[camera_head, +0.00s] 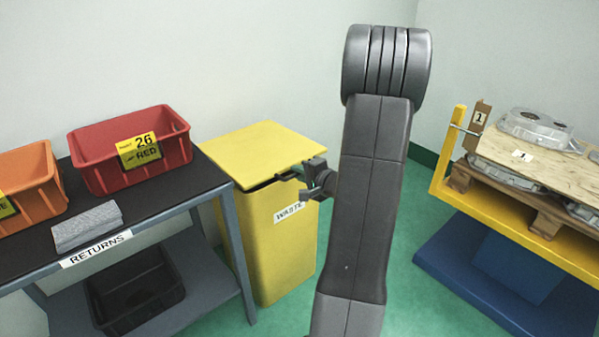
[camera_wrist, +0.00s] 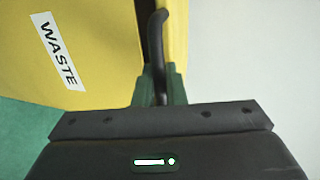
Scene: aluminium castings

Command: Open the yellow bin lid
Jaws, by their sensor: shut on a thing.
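The yellow bin (camera_head: 283,239) stands on the floor beside the table, with a WASTE label on its front. Its flat yellow lid (camera_head: 262,150) lies over the top, and a dark gap shows between the lid's front edge and the body. In the wrist view the bin body (camera_wrist: 85,35) is at left and the lid's edge (camera_wrist: 177,40) at right. My gripper (camera_head: 297,182) is at the lid's front edge. In the wrist view its green fingers (camera_wrist: 160,90) are shut on the dark, curved lid handle (camera_wrist: 157,45). Part of the handle is hidden between the fingers.
A black-topped table (camera_head: 165,190) on the left holds a red crate (camera_head: 95,165), an orange crate (camera_head: 35,185) and a grey cloth (camera_head: 87,226). A black crate (camera_head: 135,295) is below. A yellow stand (camera_head: 560,255) with a pallet of castings is at right. Green floor lies between.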

